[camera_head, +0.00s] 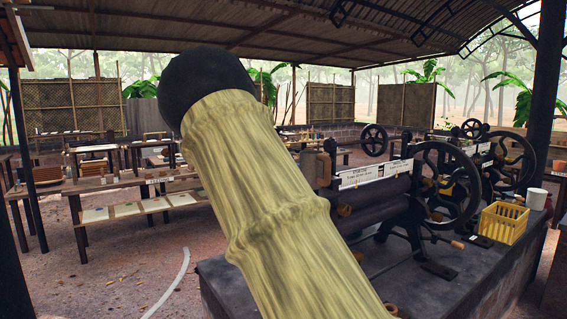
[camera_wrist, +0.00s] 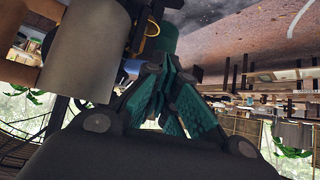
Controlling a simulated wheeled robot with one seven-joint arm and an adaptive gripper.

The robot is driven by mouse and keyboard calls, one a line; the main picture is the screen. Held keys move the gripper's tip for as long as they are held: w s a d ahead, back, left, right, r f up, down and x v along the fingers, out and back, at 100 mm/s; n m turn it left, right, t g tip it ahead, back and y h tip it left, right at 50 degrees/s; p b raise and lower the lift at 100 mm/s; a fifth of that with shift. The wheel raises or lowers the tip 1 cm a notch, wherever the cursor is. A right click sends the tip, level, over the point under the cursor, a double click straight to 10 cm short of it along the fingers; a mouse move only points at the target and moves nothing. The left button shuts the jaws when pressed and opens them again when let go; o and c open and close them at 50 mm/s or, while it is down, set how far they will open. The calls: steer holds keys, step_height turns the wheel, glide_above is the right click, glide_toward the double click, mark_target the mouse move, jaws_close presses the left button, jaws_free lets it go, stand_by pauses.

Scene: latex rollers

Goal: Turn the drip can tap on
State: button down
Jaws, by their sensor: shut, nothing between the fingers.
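My gripper (camera_wrist: 168,72) shows in the wrist view with its teal finger pads drawn together and nothing between them. A dark green rounded piece (camera_wrist: 163,40) is just beyond the fingertips; I cannot tell if they touch. A large grey cylinder (camera_wrist: 85,45) is close on the left, with a thin yellow loop (camera_wrist: 153,27) between it and the green piece. I cannot tell for sure which of these is the drip can or its tap. The gripper is not visible in the head view, and I cannot pick out the tap there.
A bench (camera_head: 440,285) holds latex rollers (camera_head: 370,200) with large handwheels (camera_head: 447,185), a yellow crate (camera_head: 503,224) and a white cup (camera_head: 536,199). Low tables (camera_head: 130,185) stand at left. Open floor (camera_head: 130,260) lies before them. A big bamboo-textured shape hides the head view's centre.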

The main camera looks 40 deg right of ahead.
steer(key=a+f+b+v, duration=0.1)
steer(key=b+v, duration=0.2)
steer(key=v, duration=0.8)
steer(key=shift+w+a+r+b, duration=0.2)
steer(key=shift+a+b, duration=0.05)
steer(key=shift+b, duration=0.1)
